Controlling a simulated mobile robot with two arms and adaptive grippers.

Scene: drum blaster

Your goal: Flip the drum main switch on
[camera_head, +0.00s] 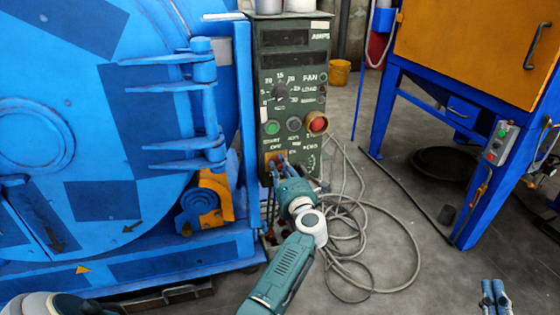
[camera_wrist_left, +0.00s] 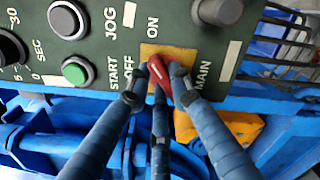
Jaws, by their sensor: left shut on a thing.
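The main switch is a red handle (camera_wrist_left: 156,68) on a yellow plate (camera_wrist_left: 182,54), low on the dark green control panel (camera_head: 292,72). In the left wrist view, ON and OFF labels stand beside the plate and MAIN is printed on its other side. My left gripper (camera_head: 278,163) is at the switch, its blue fingers closed around the red handle. The fingers hide part of the handle, so its exact setting is hard to tell. My right gripper (camera_head: 495,296) shows only partly at the bottom right, away from the panel; its opening is unclear.
A green button (camera_head: 271,127) and a red button (camera_head: 317,122) sit just above the switch. The big blue drum machine (camera_head: 95,130) stands close on the left. Loose cables (camera_head: 385,283) lie on the floor. An orange cabinet (camera_head: 470,50) on blue legs stands right.

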